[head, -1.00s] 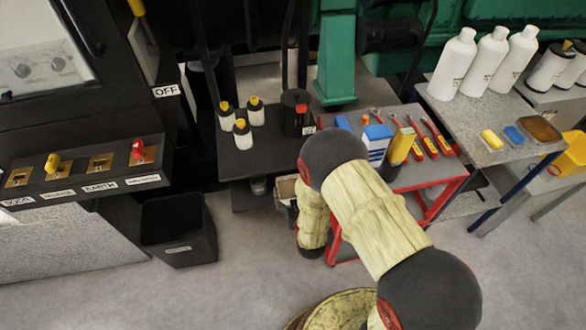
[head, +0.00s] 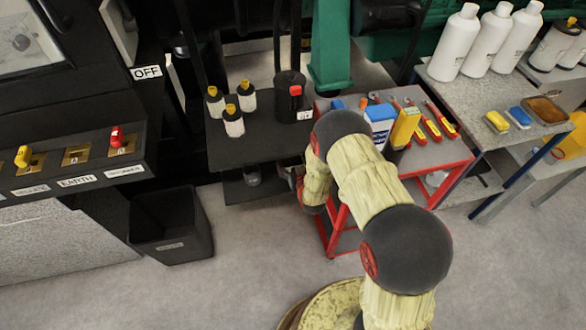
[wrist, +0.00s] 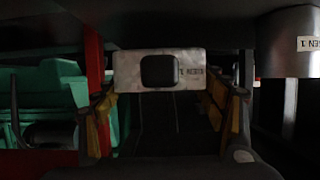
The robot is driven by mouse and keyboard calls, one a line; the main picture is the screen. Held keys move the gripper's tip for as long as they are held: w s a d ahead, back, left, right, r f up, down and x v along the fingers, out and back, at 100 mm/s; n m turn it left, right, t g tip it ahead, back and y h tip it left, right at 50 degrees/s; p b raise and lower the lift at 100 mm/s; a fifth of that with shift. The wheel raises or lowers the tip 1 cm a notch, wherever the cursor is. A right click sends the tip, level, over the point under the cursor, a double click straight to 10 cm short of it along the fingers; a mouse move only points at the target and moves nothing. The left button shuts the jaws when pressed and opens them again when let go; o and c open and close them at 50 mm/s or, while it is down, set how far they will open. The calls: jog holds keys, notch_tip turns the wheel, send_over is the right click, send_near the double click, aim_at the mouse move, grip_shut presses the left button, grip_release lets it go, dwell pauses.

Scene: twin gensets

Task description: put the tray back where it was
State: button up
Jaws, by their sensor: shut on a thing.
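In the wrist view my gripper (wrist: 165,105) has its yellow-padded fingers on either side of a dark body, and it is shut on it. A grey metal plate (wrist: 125,70) with a black square knob (wrist: 160,70) and small lettering shows just beyond the fingertips. I take this held piece to be the tray, but its full shape is hidden in shadow. In the head view my arm reaches down between the black bench (head: 265,150) and the red trolley (head: 440,155).
Yellow-capped bottles (head: 233,120) and a black canister (head: 290,95) stand on the black bench. The trolley top holds a blue-white box (head: 380,122), a yellow box (head: 404,127) and tools. A black bin (head: 172,225) stands left. An amber dish (head: 545,110) sits on the right bench.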

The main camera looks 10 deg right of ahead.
aim_at(293, 164)
jog(key=shift+w+d+f, duration=0.15)
jog(key=shift+w+f, duration=0.2)
jog(key=shift+f, duration=0.05)
jog(key=shift+w+f+b, duration=0.15)
jog(key=shift+f+b, duration=0.75)
jog(key=shift+f, duration=0.75)
jog(key=shift+f, duration=0.1)
jog(key=o, duration=1.4)
jog(key=shift+r, duration=0.2)
jog(key=p+v, duration=0.5)
jog(key=v, duration=0.7)
jog(key=shift+d, duration=0.1)
